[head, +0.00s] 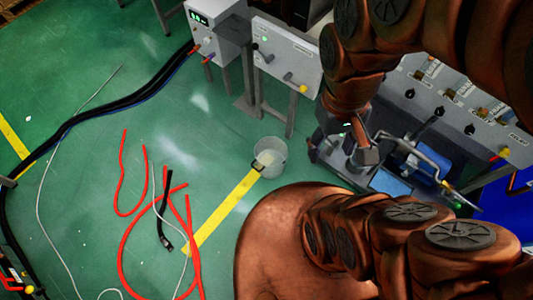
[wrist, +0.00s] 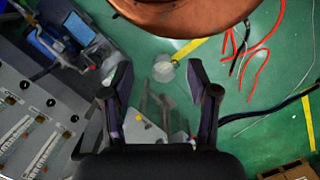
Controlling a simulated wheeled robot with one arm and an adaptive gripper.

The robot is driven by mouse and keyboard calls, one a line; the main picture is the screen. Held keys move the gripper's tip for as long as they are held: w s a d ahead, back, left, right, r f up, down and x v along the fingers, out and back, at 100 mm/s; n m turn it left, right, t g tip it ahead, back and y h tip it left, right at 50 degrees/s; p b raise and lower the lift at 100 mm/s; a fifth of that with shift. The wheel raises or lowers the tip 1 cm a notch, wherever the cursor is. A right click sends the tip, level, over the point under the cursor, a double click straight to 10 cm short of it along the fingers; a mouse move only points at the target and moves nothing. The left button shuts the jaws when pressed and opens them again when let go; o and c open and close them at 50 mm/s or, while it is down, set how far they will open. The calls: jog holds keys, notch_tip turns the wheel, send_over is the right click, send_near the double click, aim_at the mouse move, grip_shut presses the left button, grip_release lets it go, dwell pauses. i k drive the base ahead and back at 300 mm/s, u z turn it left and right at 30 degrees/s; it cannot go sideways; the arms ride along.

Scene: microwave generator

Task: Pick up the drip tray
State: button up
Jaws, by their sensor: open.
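My gripper (wrist: 158,82) is open and empty in the wrist view, its two dark fingers spread wide. A clear round bucket (head: 268,158) with something pale inside stands on the green floor; it also shows in the wrist view (wrist: 164,70), beyond and between the fingertips, apart from them. A flat light-blue, tray-like piece (head: 390,183) lies among the equipment at right in the head view; it also shows at the top left of the wrist view (wrist: 78,28). I cannot tell for certain which piece is the drip tray. My arm covers part of this area in the head view.
Grey control cabinets (head: 285,55) on legs stand behind the bucket. A grey panel with knobs (head: 450,110) is at right. Red hoses (head: 122,180) and thick black cables (head: 115,105) lie on the floor. A yellow floor line (head: 225,210) runs toward the bucket. Open floor lies at left.

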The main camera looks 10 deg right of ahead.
aim_at(384, 180)
jog(key=z, duration=0.05)
jog(key=k, duration=1.2)
jog(key=z, duration=0.7)
jog(key=i, duration=0.85)
jog(key=u, duration=0.25)
